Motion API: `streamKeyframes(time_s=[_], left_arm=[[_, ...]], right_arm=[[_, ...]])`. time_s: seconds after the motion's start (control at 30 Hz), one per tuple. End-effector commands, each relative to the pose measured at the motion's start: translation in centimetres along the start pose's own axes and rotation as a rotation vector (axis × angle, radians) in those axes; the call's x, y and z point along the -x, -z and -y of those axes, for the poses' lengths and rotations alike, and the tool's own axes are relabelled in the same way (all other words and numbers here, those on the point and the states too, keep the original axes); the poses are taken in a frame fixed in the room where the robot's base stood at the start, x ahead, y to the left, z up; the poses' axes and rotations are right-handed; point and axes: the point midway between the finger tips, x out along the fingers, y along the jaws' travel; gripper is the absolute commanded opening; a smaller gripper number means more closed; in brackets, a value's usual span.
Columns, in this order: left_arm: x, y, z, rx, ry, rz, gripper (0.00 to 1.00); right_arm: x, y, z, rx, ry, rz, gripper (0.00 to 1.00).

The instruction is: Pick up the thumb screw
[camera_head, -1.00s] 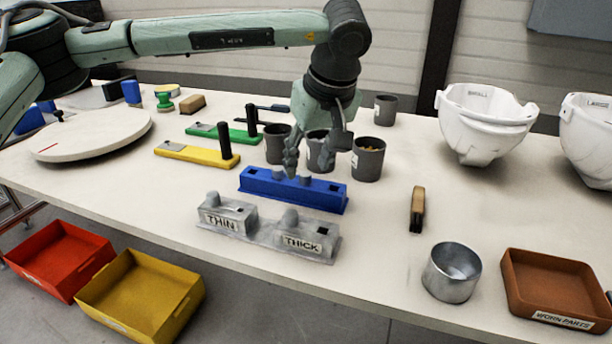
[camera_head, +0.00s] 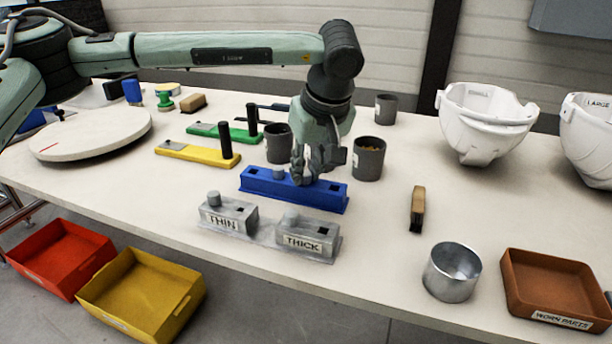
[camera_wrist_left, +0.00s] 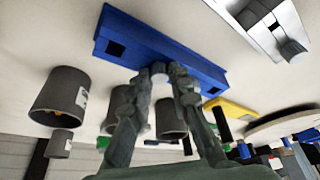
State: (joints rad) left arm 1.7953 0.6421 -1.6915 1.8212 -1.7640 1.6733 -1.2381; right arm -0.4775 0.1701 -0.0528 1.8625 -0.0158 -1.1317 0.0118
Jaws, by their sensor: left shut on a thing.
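A blue block (camera_head: 325,196) lies on the table with square holes near its ends. My right gripper is not in view.
A grey fixture (camera_head: 265,240) marked THIN and THICK lies in front of the block. Grey cups (camera_head: 368,160) stand behind and beside the gripper. Yellow (camera_head: 190,153) and green handled tools lie left. A metal cup (camera_head: 452,272) and brown tray (camera_head: 552,318) stand at right.

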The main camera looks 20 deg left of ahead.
Motion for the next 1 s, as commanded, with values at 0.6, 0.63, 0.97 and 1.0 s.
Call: streamKeyframes(time_s=[0.6, 0.63, 0.97, 1.0], left_arm=[[5.0, 2.8, 3.0, 0.005, -0.002, -0.001, 0.0], [5.3, 3.1, 3.7, 0.005, -0.002, -0.001, 0.0], [8.4, 5.7, 9.8, 0.003, -0.002, 0.0, 0.0], [8.6, 5.9, 10.2, 0.002, -0.001, 0.0, 0.0]], right_arm=[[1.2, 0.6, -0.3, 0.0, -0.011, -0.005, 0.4], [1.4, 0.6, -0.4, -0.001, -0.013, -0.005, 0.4], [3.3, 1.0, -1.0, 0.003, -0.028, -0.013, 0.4], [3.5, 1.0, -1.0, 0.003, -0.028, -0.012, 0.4]])
